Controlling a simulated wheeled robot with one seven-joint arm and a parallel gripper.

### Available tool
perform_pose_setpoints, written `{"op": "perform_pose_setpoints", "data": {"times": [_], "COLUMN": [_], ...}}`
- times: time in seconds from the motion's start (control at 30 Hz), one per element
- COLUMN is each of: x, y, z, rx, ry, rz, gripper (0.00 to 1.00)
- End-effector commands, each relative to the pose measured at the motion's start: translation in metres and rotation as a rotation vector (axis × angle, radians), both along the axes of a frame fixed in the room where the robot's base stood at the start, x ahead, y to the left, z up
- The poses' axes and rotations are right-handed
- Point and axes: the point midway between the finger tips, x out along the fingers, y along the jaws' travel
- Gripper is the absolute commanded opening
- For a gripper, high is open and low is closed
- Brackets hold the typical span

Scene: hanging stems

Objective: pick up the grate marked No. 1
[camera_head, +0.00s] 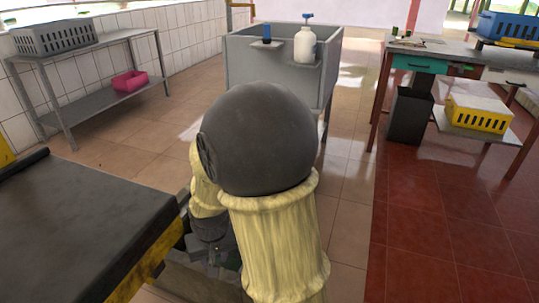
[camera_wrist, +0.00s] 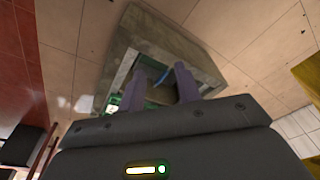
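No marking "No. 1" can be read in either view, and I cannot make out the grate for certain. In the wrist view, my gripper (camera_wrist: 160,86) has its two purple-grey fingers apart. Beyond them is a square grey concrete-like surround (camera_wrist: 165,35) with a dark inside. Green parts (camera_wrist: 113,103) and a thin blue piece (camera_wrist: 163,75) show within it. A brownish patch shows between the fingers; I cannot tell whether it is touched. In the head view my arm hides most of the surround and the fingertips.
A dark-topped bench (camera_head: 70,225) with yellow sides stands close at left. A grey sink (camera_head: 265,65) with a white bottle (camera_head: 305,48) is ahead. A metal shelf (camera_head: 95,95) is at back left; a table (camera_head: 430,50) is at right. Tiled floor (camera_head: 440,220) is clear at right.

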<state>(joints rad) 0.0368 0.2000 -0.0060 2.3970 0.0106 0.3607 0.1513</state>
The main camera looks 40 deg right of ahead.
Motion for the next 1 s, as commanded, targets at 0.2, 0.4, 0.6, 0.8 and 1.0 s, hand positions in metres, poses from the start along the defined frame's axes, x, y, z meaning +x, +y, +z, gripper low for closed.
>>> {"op": "perform_pose_setpoints", "data": {"times": [0.2, 0.4, 0.6, 0.8, 1.0], "x": [-0.038, -0.052, -0.058, -0.058, -0.058], "y": [0.011, 0.013, 0.014, 0.014, 0.014], "z": [0.063, 0.106, 0.122, 0.120, 0.120], "rx": [-0.024, -0.034, -0.037, -0.037, -0.037], "ry": [-0.033, -0.043, -0.046, -0.047, -0.047], "rz": [0.134, 0.181, 0.201, 0.201, 0.200], "gripper": [0.34, 0.34, 0.34, 0.34, 0.34]}}
